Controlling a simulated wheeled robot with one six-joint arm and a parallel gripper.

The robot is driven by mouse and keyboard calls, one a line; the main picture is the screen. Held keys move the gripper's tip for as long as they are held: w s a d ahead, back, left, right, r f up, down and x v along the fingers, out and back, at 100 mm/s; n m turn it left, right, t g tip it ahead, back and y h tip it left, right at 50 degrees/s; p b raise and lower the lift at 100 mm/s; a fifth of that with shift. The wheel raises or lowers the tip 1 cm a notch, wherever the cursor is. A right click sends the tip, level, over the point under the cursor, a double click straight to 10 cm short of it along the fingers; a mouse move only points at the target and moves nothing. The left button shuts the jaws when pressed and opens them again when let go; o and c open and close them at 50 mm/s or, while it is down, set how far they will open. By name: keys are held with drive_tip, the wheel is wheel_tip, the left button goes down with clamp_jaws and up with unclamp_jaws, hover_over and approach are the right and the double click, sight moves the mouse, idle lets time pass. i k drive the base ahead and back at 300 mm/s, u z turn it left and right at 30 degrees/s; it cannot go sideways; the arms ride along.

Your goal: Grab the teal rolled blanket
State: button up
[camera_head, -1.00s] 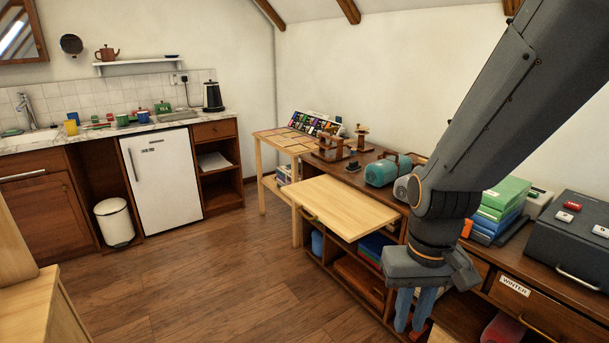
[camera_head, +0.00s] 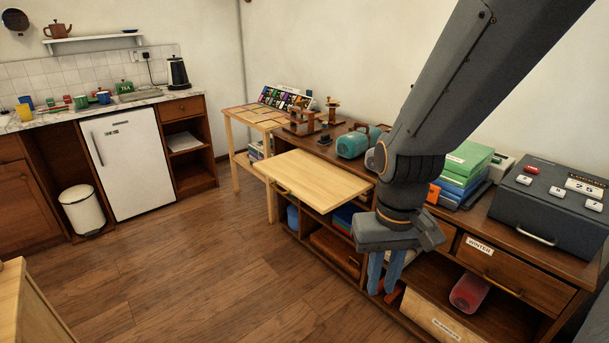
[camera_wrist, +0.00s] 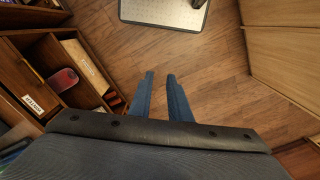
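A teal rounded roll-like object (camera_head: 352,145) lies on top of the long brown cabinet, near the wall. I cannot tell for sure whether it is a rolled blanket. My gripper (camera_head: 382,292) hangs with its blue fingers down in front of the cabinet, below its top and apart from the teal object. In the wrist view my gripper (camera_wrist: 160,74) shows a narrow gap between its two fingers, with only floor seen between them. The teal object does not show in the wrist view.
A pale board (camera_head: 318,180) juts out from the cabinet front. A dark grey box (camera_head: 545,215) and stacked green and blue folders (camera_head: 465,172) stand on the cabinet top. A red item (camera_head: 468,293) lies in an open shelf. Wooden floor (camera_head: 200,270) is clear at left.

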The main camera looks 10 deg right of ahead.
sight(355, 143)
drive_tip(key=u, duration=0.1)
drive_tip(key=i, duration=1.95)
